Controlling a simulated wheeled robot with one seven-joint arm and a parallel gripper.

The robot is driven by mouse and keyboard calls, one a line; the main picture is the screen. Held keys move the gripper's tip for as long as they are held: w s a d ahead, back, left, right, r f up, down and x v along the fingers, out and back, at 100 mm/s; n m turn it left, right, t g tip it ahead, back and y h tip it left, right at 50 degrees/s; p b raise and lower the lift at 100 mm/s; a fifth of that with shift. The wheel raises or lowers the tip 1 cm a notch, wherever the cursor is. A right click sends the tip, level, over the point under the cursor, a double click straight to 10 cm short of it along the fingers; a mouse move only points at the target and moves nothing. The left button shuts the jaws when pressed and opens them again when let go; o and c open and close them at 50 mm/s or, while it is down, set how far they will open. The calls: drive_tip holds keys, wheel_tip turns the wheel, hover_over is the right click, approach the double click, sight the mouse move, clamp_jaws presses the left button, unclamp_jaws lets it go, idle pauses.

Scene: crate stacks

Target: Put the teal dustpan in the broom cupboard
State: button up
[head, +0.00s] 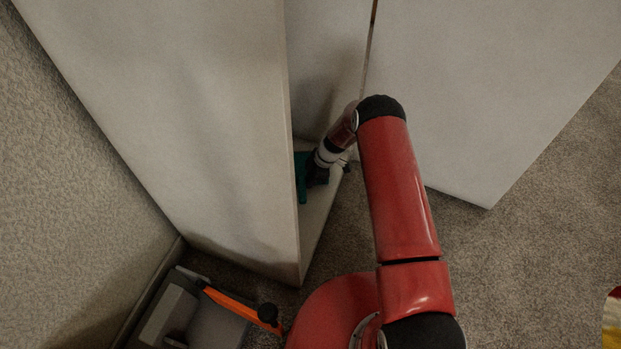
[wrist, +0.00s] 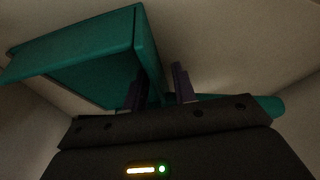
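The teal dustpan (head: 302,178) is inside the broom cupboard (head: 232,120), low down just behind its left side panel, which hides part of it. In the wrist view the dustpan (wrist: 100,60) fills the upper left, and its round handle end shows at the right behind my gripper's body. My gripper (wrist: 160,82) reaches into the cupboard. Its two dark fingers stand apart, on either side of the pan's back edge. A pale gap shows between that edge and the right finger. In the head view the fingers are mostly hidden.
A pale door or panel (head: 480,90) stands to the right of the opening. A grey bin-like object (head: 180,315) with an orange bar lies at the lower left by the wall. Carpet (head: 540,260) is clear at the right, except a red and yellow item (head: 612,320) at the edge.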

drive_tip(key=shift+r, duration=0.1)
drive_tip(key=s+d+r+m+t+h+p, duration=0.1)
drive_tip(key=d+r+m, duration=0.15)
drive_tip(key=r, duration=1.05)
drive_tip(key=s+d+r+m, duration=0.1)
drive_tip(key=d+r, duration=0.3)
drive_tip(key=r, duration=0.9)
drive_tip(key=s+d+r+m+t+h, duration=0.1)
drive_tip(key=s+d+r+m, duration=0.1)
drive_tip(key=s+r, duration=0.45)
drive_tip(key=s+d+r+m+t, duration=0.1)
drive_tip(key=s+r+m, duration=0.2)
drive_tip(key=r, duration=0.7)
drive_tip(key=s+d+r+m+t, duration=0.1)
drive_tip(key=s+d+r+m, duration=0.1)
drive_tip(key=s, duration=0.6)
drive_tip(key=s+d+r+m+t+h, duration=0.1)
drive_tip(key=s+r+m, duration=0.2)
drive_tip(key=s, duration=0.5)
drive_tip(key=s+d+r+m+h, duration=0.1)
drive_tip(key=s+d+r+m, duration=0.1)
drive_tip(key=s+m, duration=0.3)
drive_tip(key=s+r, duration=0.1)
drive_tip(key=s, duration=0.2)
drive_tip(key=shift+d+r+t, duration=0.2)
drive_tip(key=shift+d+t, duration=0.15)
drive_tip(key=shift+t, duration=0.05)
